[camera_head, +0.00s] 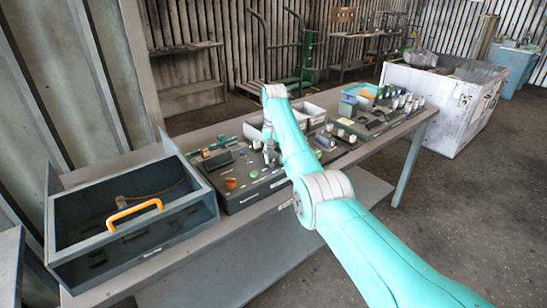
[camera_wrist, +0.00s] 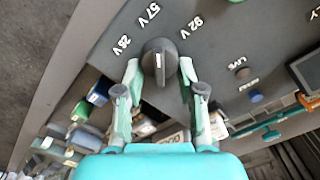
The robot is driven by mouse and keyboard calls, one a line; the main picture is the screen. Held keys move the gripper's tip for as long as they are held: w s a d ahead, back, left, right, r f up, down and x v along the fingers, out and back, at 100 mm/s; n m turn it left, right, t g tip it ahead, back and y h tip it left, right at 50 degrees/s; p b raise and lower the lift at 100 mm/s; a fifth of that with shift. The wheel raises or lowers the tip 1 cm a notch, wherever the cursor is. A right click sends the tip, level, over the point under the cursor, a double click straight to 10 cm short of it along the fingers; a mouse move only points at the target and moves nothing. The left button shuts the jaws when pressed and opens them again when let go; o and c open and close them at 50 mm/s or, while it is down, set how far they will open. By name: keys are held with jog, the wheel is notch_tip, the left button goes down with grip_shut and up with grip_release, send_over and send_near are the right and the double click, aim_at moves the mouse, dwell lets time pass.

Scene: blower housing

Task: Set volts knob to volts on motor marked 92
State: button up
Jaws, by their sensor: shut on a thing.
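The black volts knob (camera_wrist: 160,58) sits on the dark panel (camera_wrist: 235,40) in the wrist view. Around it are white labels 28 V, 57 V and 92 V. The knob's ridge with its white mark stands roughly upright in the picture, nearest in line with 57 V; I cannot tell which end points. My gripper (camera_wrist: 160,72) has one finger on each side of the knob and is shut on it. In the head view my gripper (camera_head: 270,152) is small and partly hidden at the panel. I cannot read a 92 marking on any motor.
An open dark box (camera_head: 190,190) with an orange handle (camera_head: 134,213) stands at the bench's left. Grey bins (camera_head: 312,113) and small parts lie behind and right of the panel.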

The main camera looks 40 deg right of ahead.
jog(key=m, duration=0.4)
jog(key=shift+s+d+m, duration=0.15)
jog(key=shift+s+m, duration=0.05)
jog(key=shift+m, duration=0.1)
jog(key=shift+s+m, duration=0.15)
jog(key=shift+m, duration=1.1)
jog(key=shift+s+m, duration=0.1)
jog(key=shift+m, duration=1.15)
jog(key=o, duration=1.1)
jog(key=shift+o, duration=0.2)
jog(key=shift+r, duration=0.15)
notch_tip(320, 180, up, 7)
jog(key=shift+r, duration=0.1)
